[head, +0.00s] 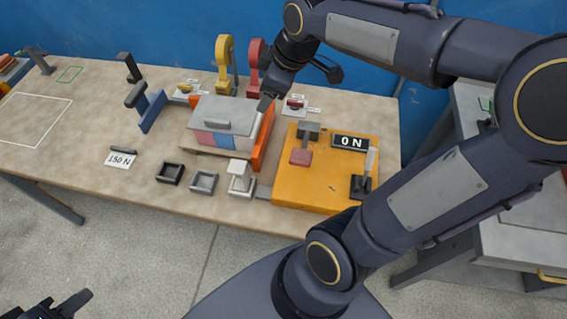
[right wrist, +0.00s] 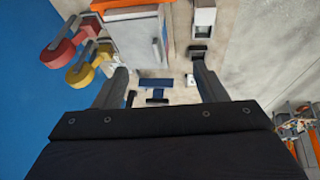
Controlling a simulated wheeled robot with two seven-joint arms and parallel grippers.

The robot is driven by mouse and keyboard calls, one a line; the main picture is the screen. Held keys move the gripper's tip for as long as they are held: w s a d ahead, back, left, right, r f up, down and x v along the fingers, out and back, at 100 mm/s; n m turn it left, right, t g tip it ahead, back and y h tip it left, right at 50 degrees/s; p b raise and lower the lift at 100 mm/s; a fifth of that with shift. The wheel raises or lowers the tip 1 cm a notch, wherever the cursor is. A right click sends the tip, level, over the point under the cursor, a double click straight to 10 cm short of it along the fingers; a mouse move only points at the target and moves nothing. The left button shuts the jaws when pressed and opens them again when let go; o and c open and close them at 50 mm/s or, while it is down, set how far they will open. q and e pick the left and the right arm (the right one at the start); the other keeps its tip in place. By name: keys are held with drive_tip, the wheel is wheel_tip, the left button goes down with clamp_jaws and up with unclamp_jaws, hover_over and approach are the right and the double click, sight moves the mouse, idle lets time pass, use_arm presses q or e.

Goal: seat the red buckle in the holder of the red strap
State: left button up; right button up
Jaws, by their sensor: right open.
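The red strap (head: 253,66) stands curved at the back of the table, beside the yellow strap; it also shows at the left of the right wrist view (right wrist: 58,52). A small red piece (head: 295,102), apparently the red buckle, is on a pale holder plate (head: 300,111) right of the mould; I cannot tell whether it is seated. My right gripper (right wrist: 162,80) is open and empty above the table near the red strap, its fingers well apart. In the head view its arm crosses from the right. My left gripper (head: 58,304) is at the lower left corner, away from the table, partly cut off.
An orange-yellow bench plate (head: 310,190) carries a lever and a "0 N" display (head: 350,142). Several small trays line the front.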

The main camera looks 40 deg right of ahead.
drive_tip(key=s+a+f+m+y, duration=0.1)
drive_tip(key=s+a+f+m, duration=0.1)
drive_tip(key=s+a+m, duration=0.2)
drive_tip(key=s+a+f+m+y, duration=0.1)
drive_tip(key=s+a+m, duration=0.3)
drive_tip(key=s, duration=0.7)
drive_tip(key=shift+s+a+f+m+t, duration=0.15)
drive_tip(key=shift+f+m+t, duration=0.3)
drive_tip(key=shift+m, duration=0.25)
drive_tip(key=shift+f, duration=0.15)
